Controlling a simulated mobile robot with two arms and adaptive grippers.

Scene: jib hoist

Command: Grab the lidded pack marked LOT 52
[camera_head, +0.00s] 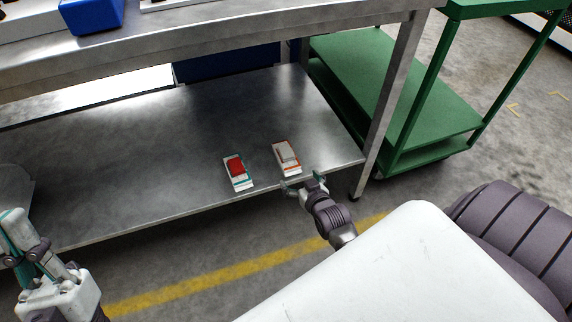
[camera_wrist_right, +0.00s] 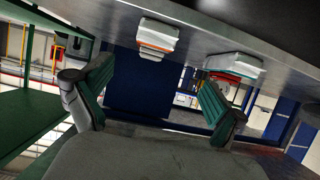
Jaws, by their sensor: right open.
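Two small packs lie on the lower metal shelf (camera_head: 150,145). The right one (camera_head: 287,156) is white with a pale grey top and orange edging; the left one (camera_head: 238,170) is white with a red top and teal edging. No lot marking is legible on either. My right gripper (camera_head: 303,183) is open and empty at the shelf's front edge, just nearer than the orange-edged pack. In the right wrist view, the picture is inverted; the orange-edged pack (camera_wrist_right: 158,36) shows beyond the open fingers (camera_wrist_right: 155,75), the red-topped one (camera_wrist_right: 236,65) to its right. My left gripper (camera_head: 18,235) is far left; its jaws are unclear.
The upper tabletop (camera_head: 250,35) overhangs the shelf's rear, with a blue bin (camera_head: 92,14) on it. A table leg (camera_head: 388,105) stands right of the packs, beside a green cart (camera_head: 400,100). The shelf left of the packs is largely clear.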

